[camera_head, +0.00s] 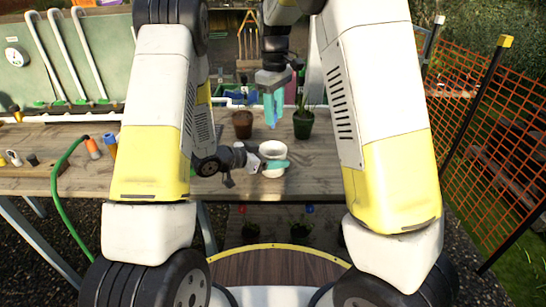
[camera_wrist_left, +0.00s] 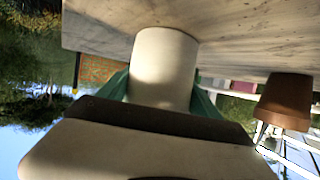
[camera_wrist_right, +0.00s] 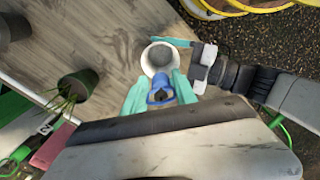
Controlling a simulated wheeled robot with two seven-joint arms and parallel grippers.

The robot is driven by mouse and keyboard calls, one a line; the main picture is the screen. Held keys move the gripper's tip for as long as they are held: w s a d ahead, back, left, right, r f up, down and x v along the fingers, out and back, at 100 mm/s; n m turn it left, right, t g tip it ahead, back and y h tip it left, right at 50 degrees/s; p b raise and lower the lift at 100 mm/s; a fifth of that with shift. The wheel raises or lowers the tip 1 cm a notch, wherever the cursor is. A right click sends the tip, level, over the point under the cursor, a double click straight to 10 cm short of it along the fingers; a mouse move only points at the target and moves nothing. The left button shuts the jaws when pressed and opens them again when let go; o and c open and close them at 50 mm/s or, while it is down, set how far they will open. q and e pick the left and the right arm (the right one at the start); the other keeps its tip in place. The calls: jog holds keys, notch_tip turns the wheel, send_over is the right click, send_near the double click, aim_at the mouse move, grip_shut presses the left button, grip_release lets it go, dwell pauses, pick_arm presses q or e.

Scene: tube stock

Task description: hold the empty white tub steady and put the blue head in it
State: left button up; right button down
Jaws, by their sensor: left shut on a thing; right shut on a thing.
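The white tub (camera_head: 273,173) stands upright on the bench top in the head view. My left gripper (camera_head: 271,163) is shut on its sides, with teal fingers around it. In the left wrist view the tub (camera_wrist_left: 164,65) fills the space between the fingers. My right gripper (camera_head: 271,106) points down above and behind the tub in the head view, shut on the blue head. The right wrist view shows the blue head (camera_wrist_right: 159,90) between the teal fingers, with the tub's open mouth (camera_wrist_right: 159,58) beyond it. The fingers hide part of the head.
A brown pot (camera_head: 242,124) and a dark green pot (camera_head: 303,125) with plants stand behind the tub. An orange head (camera_head: 93,148) and several small parts lie at the left of the wooden bench (camera_head: 225,185). A green hose (camera_head: 57,190) hangs over its front edge.

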notch_tip(320, 180, down, 9)
jog(key=shift+f, duration=0.2)
dwell(0.9)
jog(key=c, duration=0.9)
grip_release()
notch_tip(320, 180, up, 12)
jog(key=shift+r, duration=0.1)
pick_arm(q)
jog(key=o, duration=1.5)
jog(key=shift+c, duration=0.2)
